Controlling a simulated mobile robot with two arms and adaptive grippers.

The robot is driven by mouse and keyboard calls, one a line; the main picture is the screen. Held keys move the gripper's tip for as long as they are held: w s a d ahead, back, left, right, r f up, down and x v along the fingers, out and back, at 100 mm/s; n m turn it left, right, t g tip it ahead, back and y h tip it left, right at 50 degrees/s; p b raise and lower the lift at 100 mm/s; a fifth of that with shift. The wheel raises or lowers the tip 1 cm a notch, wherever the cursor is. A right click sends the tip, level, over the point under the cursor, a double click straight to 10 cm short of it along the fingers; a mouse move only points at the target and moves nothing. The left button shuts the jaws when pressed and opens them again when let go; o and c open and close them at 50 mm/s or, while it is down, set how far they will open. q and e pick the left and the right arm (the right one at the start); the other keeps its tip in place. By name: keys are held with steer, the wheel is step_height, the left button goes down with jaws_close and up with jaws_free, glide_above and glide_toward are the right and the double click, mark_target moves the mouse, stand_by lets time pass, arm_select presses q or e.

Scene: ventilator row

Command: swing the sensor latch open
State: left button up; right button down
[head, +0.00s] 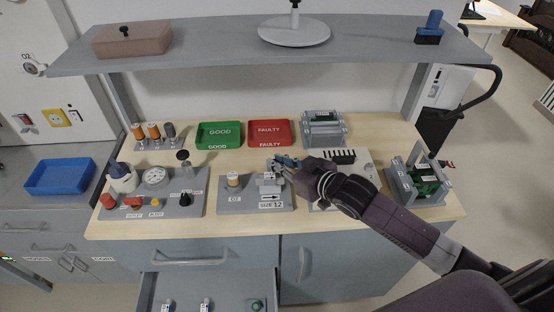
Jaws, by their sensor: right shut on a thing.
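The sensor block (229,207) is a grey base on the workbench, with a cream-topped round sensor at its left, a label that seems to read O2, and an arrow sign marked SIZE 12. The sensor latch (270,183) is a light grey part at the block's right half, partly hidden by my fingers. My right gripper (281,165) reaches in from the right and is shut at the upper part of this latch. The exact contact is hidden, and the latch's angle is hard to tell. My left gripper is not in view.
A green GOOD tray (219,146) and a red FAULTY tray (269,146) lie behind. A grey panel (185,209) with knobs stands left, a green circuit board fixture (420,200) right. A shelf (200,55) spans above. A drawer (235,283) is open below.

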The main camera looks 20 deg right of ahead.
steer(key=shift+d+n+y, duration=0.1)
steer(key=shift+n+y, duration=0.2)
steer(key=shift+y, duration=0.1)
steer(key=c, duration=1.9)
jaws_free()
steer(key=shift+c, duration=0.2)
steer(key=v, duration=1.2)
steer(key=shift+w+r, duration=0.15)
